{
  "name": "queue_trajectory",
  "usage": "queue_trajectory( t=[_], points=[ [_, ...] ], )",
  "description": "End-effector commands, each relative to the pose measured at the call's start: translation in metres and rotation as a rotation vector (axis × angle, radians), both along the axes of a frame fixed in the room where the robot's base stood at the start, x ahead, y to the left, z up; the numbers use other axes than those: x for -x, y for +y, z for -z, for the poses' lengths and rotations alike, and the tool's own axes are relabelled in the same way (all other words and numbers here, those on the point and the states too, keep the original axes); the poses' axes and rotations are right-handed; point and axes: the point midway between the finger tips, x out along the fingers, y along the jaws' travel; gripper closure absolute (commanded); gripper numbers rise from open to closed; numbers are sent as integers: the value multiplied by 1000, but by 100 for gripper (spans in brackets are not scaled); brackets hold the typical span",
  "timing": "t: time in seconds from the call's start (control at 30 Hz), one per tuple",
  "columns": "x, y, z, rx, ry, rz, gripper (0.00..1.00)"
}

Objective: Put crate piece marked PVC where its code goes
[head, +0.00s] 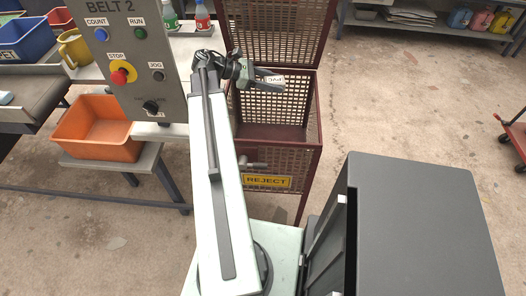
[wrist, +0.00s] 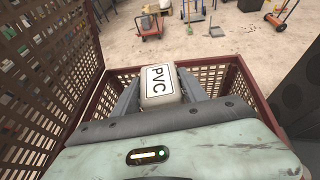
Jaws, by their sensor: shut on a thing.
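The PVC piece (wrist: 159,86) is a pale block with a white label reading "PVC". It also shows small in the head view (head: 273,79), held out to the right of my arm's end. My gripper (head: 264,81) is shut on it, with a grey finger on each side in the wrist view (wrist: 160,97). Gripper and piece are above the open top of a dark red mesh cage (head: 280,133) with a yellow "REJECT" sign (head: 267,181) on its front. The cage's mesh lid (head: 276,32) stands open at the back. The cage floor is partly hidden.
A grey "BELT 2" control panel (head: 135,45) stands left of my arm. An orange bin (head: 95,146) sits on a low shelf at left, and a blue bin (head: 27,40) is above it. A dark grey box-like body (head: 425,225) is at front right. Open concrete floor lies to the right.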

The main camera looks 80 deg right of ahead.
Motion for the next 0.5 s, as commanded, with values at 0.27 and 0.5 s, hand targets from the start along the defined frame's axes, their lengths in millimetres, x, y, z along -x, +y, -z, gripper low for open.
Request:
queue_trajectory(
  t=[0.27,0.5],
  points=[
    [-1,-1,21,1,1,25,92],
    [-1,-1,40,1,1,25,92]
  ],
)
